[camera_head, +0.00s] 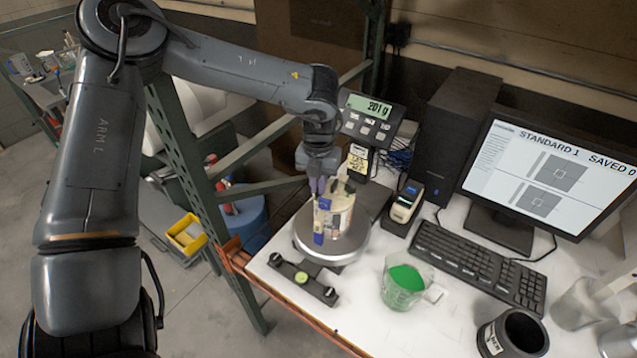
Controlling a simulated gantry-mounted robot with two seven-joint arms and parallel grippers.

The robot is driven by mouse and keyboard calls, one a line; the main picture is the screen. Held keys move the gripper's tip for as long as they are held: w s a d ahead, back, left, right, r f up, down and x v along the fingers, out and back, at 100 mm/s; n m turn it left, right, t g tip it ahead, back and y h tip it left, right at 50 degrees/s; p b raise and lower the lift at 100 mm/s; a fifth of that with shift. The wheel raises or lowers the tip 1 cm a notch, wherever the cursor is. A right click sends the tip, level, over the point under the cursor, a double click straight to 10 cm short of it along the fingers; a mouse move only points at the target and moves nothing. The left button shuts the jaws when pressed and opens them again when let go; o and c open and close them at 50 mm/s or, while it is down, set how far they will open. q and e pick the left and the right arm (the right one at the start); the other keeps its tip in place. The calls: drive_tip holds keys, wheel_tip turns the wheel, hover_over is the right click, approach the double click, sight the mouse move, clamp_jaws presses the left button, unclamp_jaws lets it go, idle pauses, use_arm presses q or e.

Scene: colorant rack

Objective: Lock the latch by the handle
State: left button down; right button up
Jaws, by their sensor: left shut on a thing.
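My left gripper (322,215) reaches down from the upper left over the round metal pan of a scale (345,250). A pale, labelled container (342,212) stands at the pan, right at the fingers. The gripper is shut on this container, with a blue-tipped finger across its near side. The fingers hide part of the container. I cannot make out a latch or a handle for certain in this view. My right gripper is not in view.
The scale display (369,116) reads about 201 g. A black bar (303,283) sits in front of the pan. A beaker with green content (404,283), keyboard (479,264), monitor (549,178) and black cup (512,335) stand right. A green rack post (205,185) is left.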

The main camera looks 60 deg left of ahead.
use_arm(q)
drive_tip(key=c, duration=1.2)
unclamp_jaws()
drive_tip(key=shift+r, duration=0.1)
wheel_tip(320, 180, up, 11)
drive_tip(key=shift+f, duration=0.15)
